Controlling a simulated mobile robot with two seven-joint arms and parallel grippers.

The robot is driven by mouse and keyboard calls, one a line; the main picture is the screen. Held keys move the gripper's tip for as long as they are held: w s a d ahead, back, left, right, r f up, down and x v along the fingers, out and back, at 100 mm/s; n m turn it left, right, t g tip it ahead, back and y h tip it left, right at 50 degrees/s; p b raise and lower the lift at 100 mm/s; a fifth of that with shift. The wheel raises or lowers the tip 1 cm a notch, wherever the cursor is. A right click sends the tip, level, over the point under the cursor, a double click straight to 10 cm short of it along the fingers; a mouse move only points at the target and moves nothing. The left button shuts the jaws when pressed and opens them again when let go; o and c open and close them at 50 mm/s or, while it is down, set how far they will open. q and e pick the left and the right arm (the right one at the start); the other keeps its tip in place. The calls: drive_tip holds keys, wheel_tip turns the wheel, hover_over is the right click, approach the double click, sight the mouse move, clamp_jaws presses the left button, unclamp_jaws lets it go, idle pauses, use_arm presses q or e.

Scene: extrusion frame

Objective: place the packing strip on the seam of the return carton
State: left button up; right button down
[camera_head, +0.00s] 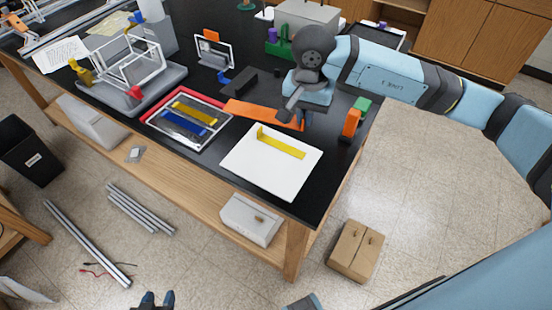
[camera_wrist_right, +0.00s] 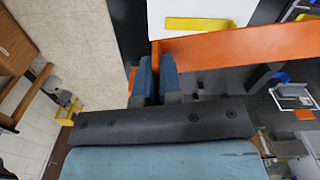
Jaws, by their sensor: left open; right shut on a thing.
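The long flat orange strip (camera_head: 262,113), which I take as the packing strip, lies level at or just above the black table top; I cannot tell whether it touches. My right gripper (camera_head: 302,118) is shut on its right end. In the right wrist view the strip (camera_wrist_right: 245,47) runs off to the right from between the blue fingers (camera_wrist_right: 157,80). A brown cardboard carton (camera_head: 346,259) stands on the floor right of the table, with a line along its top; I take it as the return carton. My left gripper (camera_head: 155,300) is open and empty at the bottom edge, far from both.
A white board (camera_head: 255,168) with a yellow angled strip (camera_head: 281,145) lies in front of the orange strip. A tray (camera_head: 163,137) with yellow and blue pieces is left of it. Orange and green blocks (camera_head: 351,122) stand at the table's right edge. Metal bars (camera_head: 85,240) lie on the floor.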

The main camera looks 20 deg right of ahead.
drive_tip(key=shift+d+r+m, duration=0.1)
drive_tip(key=shift+d+m, duration=0.15)
drive_tip(key=shift+m, duration=0.45)
drive_tip(key=m+p, duration=0.1)
drive_tip(key=p, duration=0.2)
hover_over(301, 172)
wheel_tip(301, 172, down, 14)
drive_tip(key=shift+f, duration=0.8)
wheel_tip(301, 172, down, 4)
drive_tip(key=shift+r, duration=0.1)
